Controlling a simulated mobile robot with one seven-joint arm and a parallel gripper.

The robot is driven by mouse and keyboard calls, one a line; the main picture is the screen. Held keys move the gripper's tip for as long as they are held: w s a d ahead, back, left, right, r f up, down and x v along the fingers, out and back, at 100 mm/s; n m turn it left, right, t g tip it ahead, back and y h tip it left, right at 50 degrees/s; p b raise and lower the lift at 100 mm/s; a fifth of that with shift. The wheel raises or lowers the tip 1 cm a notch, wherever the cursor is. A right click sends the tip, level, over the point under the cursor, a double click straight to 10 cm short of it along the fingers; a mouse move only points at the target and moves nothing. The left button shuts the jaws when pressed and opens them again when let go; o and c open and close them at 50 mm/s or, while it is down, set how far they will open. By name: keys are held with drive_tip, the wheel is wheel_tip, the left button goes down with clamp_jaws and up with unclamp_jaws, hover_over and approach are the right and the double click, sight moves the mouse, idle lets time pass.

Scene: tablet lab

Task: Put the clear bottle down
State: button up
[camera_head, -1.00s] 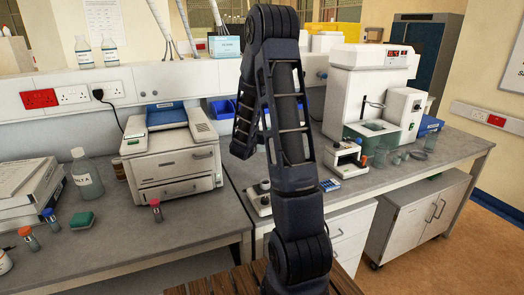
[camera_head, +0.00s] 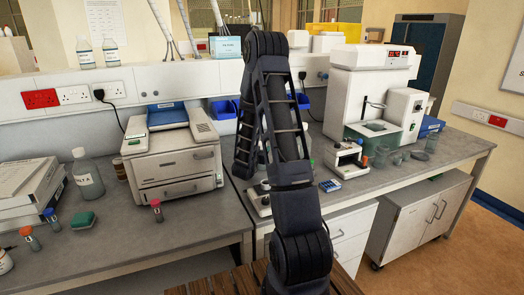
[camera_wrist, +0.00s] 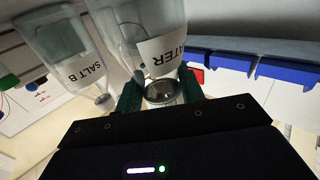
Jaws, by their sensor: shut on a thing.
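In the wrist view my gripper (camera_wrist: 160,91) is shut on the neck end of a clear bottle (camera_wrist: 138,22). Its white label is partly cut off and shows letters like "ATER". The green fingers sit on either side of the neck. A second clear bottle, labelled "SALT B" (camera_wrist: 62,42), stands close to the left of the held one. In the head view my arm hides the gripper and the held bottle. Whether the held bottle touches a surface cannot be told.
Blue bins (camera_wrist: 285,71) are to the right in the wrist view. In the head view, a printer-like machine (camera_head: 172,160) and a clear "SALT A" bottle (camera_head: 87,178) stand on the left bench. A white instrument (camera_head: 372,85) and glassware are on the right bench.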

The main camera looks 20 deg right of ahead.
drive_tip(key=shift+f, duration=0.1)
drive_tip(key=o, duration=1.3)
drive_tip(key=v, duration=1.2)
drive_tip(key=shift+r, duration=0.2)
